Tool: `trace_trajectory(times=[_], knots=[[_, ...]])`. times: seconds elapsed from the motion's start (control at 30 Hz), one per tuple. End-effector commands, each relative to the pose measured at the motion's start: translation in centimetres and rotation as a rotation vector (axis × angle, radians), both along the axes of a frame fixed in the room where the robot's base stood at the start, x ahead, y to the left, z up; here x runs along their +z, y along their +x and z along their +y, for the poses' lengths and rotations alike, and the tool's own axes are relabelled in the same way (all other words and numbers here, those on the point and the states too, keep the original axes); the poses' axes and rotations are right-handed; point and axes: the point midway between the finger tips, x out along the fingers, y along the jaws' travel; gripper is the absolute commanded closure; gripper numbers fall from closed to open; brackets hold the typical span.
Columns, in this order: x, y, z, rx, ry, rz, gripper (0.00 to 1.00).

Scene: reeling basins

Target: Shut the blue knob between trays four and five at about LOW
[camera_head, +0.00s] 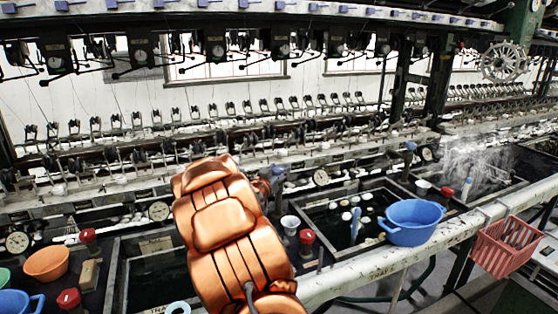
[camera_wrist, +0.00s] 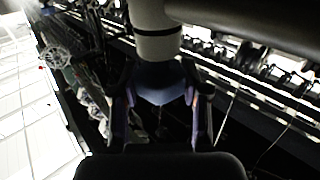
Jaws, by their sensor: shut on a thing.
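In the wrist view a dark blue knob (camera_wrist: 160,82) sits under a pale round stem, between the two fingers of my gripper (camera_wrist: 160,96). The fingers are closed on its sides. In the head view my copper-coloured arm covers the middle front and hides most of my gripper. A small blue knob (camera_head: 277,171) shows just right of the arm, by the back edge of the trays. Another blue knob (camera_head: 410,146) stands farther right. A round dial (camera_head: 321,177) is between these two; its reading is too small to tell.
A blue basin (camera_head: 415,222) sits on the front rail (camera_head: 350,278). A red-capped jar (camera_head: 307,237) and a white cup (camera_head: 290,224) stand right of my arm. An orange bowl (camera_head: 46,263) is at left. A red basket (camera_head: 505,246) hangs at right. Reeling machinery fills the back.

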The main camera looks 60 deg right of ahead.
Motion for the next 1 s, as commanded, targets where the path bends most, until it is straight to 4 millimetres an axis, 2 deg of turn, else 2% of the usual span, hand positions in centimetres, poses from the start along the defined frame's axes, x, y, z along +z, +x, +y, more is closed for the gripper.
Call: trace_trajectory(times=[0.7, 1.0], knots=[[-0.07, -0.21, 0.04, -0.364, 0.006, 0.005, 0.9], [-0.19, -0.3, -0.02, -0.47, 0.004, 0.003, 0.9]])
